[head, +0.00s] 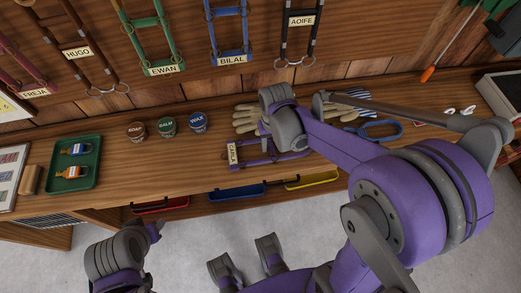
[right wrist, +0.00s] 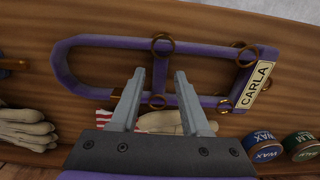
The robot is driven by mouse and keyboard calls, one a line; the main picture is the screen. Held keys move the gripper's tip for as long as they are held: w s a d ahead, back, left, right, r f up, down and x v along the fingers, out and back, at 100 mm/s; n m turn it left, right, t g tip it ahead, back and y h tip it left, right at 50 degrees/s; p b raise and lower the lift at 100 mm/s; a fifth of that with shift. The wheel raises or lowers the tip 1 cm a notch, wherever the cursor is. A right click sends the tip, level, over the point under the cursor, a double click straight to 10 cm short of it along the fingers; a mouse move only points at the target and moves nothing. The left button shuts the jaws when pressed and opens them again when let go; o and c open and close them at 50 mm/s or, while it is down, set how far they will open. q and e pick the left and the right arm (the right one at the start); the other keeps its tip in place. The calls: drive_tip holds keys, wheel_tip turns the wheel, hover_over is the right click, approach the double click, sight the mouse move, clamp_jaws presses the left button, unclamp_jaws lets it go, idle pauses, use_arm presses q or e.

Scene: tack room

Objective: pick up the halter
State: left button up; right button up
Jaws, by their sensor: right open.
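The purple halter (head: 270,160) with brass rings and a CARLA name tag (head: 233,154) lies flat on the wooden counter, near its front edge. In the right wrist view the halter (right wrist: 100,43) stretches across the picture, with the tag (right wrist: 257,86) at right. My right gripper (right wrist: 160,76) is open over the halter, a short cross strap showing between its fingers. I cannot tell whether they touch it. In the head view my right wrist hides its fingers and part of the halter. My left arm shows at lower left; its fingers cannot be made out.
Several lidded tins (head: 167,127) and a green tray (head: 90,164) stand left. Named halters (head: 230,40) hang on the wall. Coloured bins (head: 237,191) sit below the counter edge.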

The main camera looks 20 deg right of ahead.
drive_tip(key=shift+f, duration=0.4)
drive_tip(key=shift+c, duration=0.3)
clamp_jaws()
idle(0.9)
